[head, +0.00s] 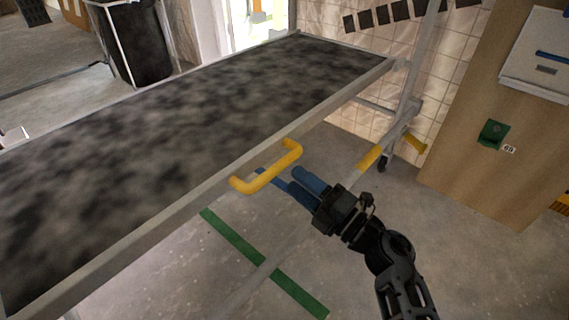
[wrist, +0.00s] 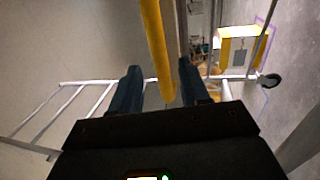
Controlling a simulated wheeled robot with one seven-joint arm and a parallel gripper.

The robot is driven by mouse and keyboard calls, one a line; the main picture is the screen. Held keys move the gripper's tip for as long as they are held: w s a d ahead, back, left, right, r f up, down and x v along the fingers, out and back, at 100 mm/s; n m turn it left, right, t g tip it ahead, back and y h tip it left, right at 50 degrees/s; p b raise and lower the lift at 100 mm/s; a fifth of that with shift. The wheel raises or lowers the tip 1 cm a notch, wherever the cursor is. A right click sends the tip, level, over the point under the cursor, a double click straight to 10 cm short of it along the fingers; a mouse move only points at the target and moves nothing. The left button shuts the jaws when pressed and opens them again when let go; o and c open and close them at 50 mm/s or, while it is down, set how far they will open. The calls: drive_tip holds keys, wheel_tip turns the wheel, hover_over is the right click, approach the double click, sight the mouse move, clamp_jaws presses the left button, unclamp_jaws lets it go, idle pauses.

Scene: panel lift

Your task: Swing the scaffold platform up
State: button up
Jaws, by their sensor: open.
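The scaffold platform (head: 150,135) is a dark, mottled panel in a grey metal frame, crossing the left and middle of the head view. A yellow U-shaped handle (head: 268,172) is fixed to its near edge. My gripper (head: 283,182) is just right of and below the handle, its blue fingers pointing toward it. In the wrist view the yellow handle (wrist: 155,50) runs between the two open blue fingers of my gripper (wrist: 160,80). The fingers are apart, and I cannot tell whether either touches the handle.
Grey scaffold posts with yellow parts (head: 371,157) and a caster (head: 384,162) stand right of the platform. A wooden cabinet (head: 480,110) is at the right. A black bin (head: 138,42) stands behind. Green tape (head: 300,295) marks the open floor below.

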sight(282, 170)
drive_tip(key=shift+b+x, duration=0.8)
drive_tip(key=shift+x, duration=2.35)
drive_tip(key=shift+c, duration=0.3)
clamp_jaws()
